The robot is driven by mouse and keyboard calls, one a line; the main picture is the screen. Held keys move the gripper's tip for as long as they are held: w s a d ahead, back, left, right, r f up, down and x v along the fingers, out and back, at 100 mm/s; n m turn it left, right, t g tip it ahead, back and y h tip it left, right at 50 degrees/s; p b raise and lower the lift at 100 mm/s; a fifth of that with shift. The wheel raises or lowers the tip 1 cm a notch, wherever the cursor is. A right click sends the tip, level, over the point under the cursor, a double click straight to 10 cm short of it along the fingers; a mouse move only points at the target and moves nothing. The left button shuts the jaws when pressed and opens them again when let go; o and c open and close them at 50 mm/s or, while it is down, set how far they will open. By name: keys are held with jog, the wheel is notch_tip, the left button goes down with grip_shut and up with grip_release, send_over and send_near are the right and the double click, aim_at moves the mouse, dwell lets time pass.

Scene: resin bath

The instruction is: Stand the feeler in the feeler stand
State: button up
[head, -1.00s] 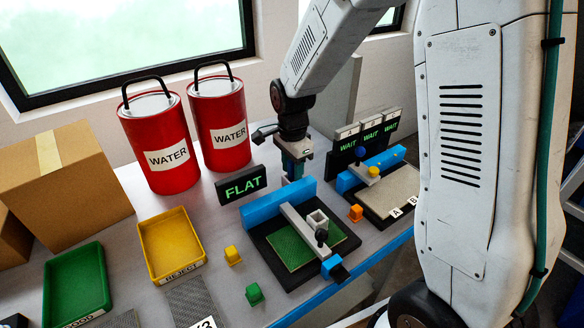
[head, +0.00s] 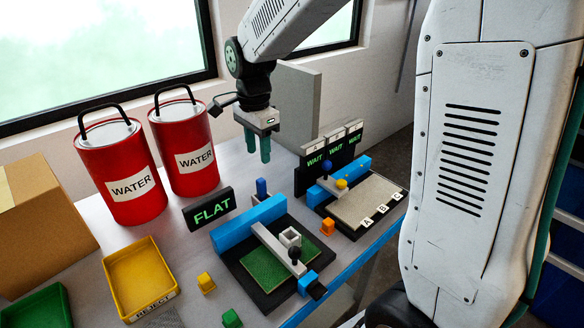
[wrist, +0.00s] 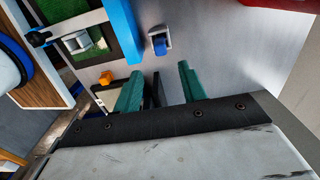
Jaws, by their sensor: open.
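A small blue upright piece (head: 262,187), which looks like the feeler, stands behind the blue rail of the front fixture. Its blue top also shows in the wrist view (wrist: 160,45), inside a pale square holder (wrist: 153,34) that looks like the feeler stand. In the head view its foot is partly hidden by the rail. My gripper (head: 258,156) hangs above it, pointing down, with green fingers apart and nothing between them. In the wrist view the open fingers (wrist: 160,74) are clear of the blue piece.
The front fixture has a blue rail (head: 240,225) and a green plate (head: 262,262). A FLAT sign (head: 209,210) stands beside it, with two red WATER cans (head: 122,180) behind. A WAIT panel (head: 335,145) and second fixture are to the right. Orange (head: 327,227) and yellow (head: 206,283) blocks lie nearby.

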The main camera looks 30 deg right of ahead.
jog(key=s+d+r+n, duration=0.1)
jog(key=s+r+n, duration=0.2)
jog(key=s+n, duration=0.5)
jog(key=s+d+r+n+t, duration=0.1)
jog(key=s+n, duration=0.6)
jog(key=s, duration=1.3)
notch_tip(320, 180, up, 2)
jog(key=shift+d+r+n, duration=0.25)
jog(key=shift+d+n, duration=0.15)
jog(key=shift+d, duration=0.1)
